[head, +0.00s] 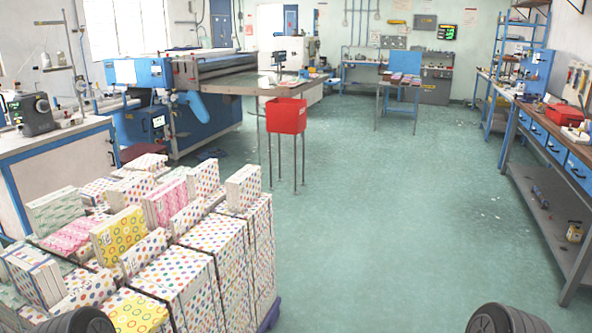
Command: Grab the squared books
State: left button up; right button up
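A large stack of patterned books (190,270) fills the lower left, with several books standing or lying loose on top. A white book with colored dots (243,188) stands at the stack's right end. A yellow book with rings (119,236), a pink-patterned book (166,203) and a green-patterned book (55,212) stand further left. I cannot tell from their covers which ones are the squared books. Neither of my grippers is in view; only dark rounded parts of my arms show at the bottom edge.
A red bin (286,115) stands on thin legs beyond the stack. A sewing machine (33,114) sits on a cabinet at left. A long workbench (545,140) lines the right wall. The green floor (400,220) is clear in the middle.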

aim_at(202, 180)
jog(key=i+l+z, duration=0.3)
jog(key=i, duration=0.4)
jog(key=i+z, duration=0.3)
jog(key=i, duration=0.4)
jog(key=i+u, duration=0.5)
jog(key=i+l+u, duration=0.3)
jog(key=i+u, duration=0.15)
jog(key=i+l+u, duration=0.1)
jog(key=i+u, duration=0.2)
jog(key=u, duration=0.15)
jog(key=i+l+u, duration=0.15)
jog(key=i+u, duration=0.15)
jog(key=u, duration=0.2)
jog(key=i+l+u, duration=0.2)
jog(key=u, duration=0.25)
jog(key=l, duration=0.1)
